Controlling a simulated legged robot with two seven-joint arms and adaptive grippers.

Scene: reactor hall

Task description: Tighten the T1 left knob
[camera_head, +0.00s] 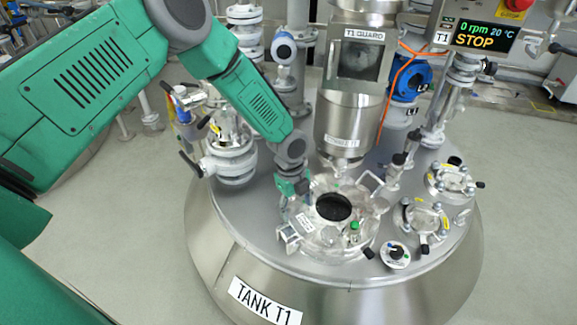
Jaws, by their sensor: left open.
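Tank T1 (219,258) is a round steel vessel with a flat top and a "TANK T1" label on its front. A round hatch (318,240) with a dark round centre sits on the top. A metal bracket (287,235) stands on the hatch's left edge; I cannot tell the left knob apart there, and my gripper may hide it. A black knob (369,254) shows at the hatch's front right. My left gripper (293,198) points down at the hatch's left rear rim. It is open and small in view; contact is unclear. My right gripper is out of view.
The T1 Guard column (346,125) rises behind the hatch. A white valve (232,165) stands left of my forearm. Two smaller ports (425,220) (452,182) and a round switch (395,254) are at the right. The display (482,35) reads 0 rpm, 20 °C, STOP.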

